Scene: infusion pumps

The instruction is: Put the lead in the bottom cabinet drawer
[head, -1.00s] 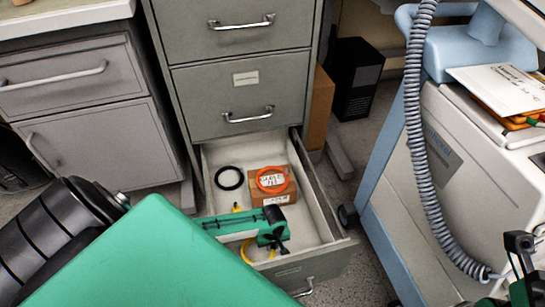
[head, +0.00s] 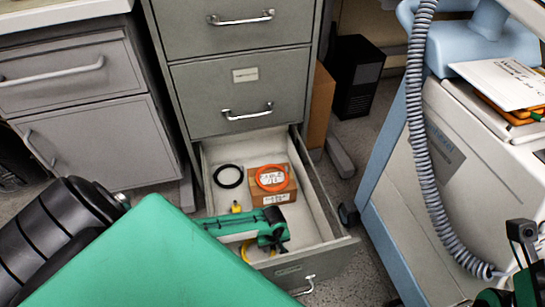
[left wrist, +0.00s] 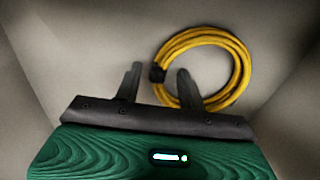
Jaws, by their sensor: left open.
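The lead, a coiled yellow cable with a black tie (left wrist: 238,70), lies on the floor of the open bottom drawer (head: 335,225). In the head view only bits of the yellow lead (head: 245,252) show past my left arm, which hides the rest. My left gripper (head: 280,249) is inside the drawer, over its front part. In the left wrist view its two fingers (left wrist: 158,75) are apart. The right-hand finger overlaps the left part of the coil, and nothing is visibly held. My right gripper (head: 520,240) is partly in view at the lower right edge; its jaws are unclear.
The drawer also holds a black ring (head: 228,176) and a brown box (head: 273,190) with an orange ring (head: 271,178) on top. Closed drawers (head: 240,90) are above. A white and blue cart (head: 440,190) with a grey coiled hose (head: 415,130) stands at right.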

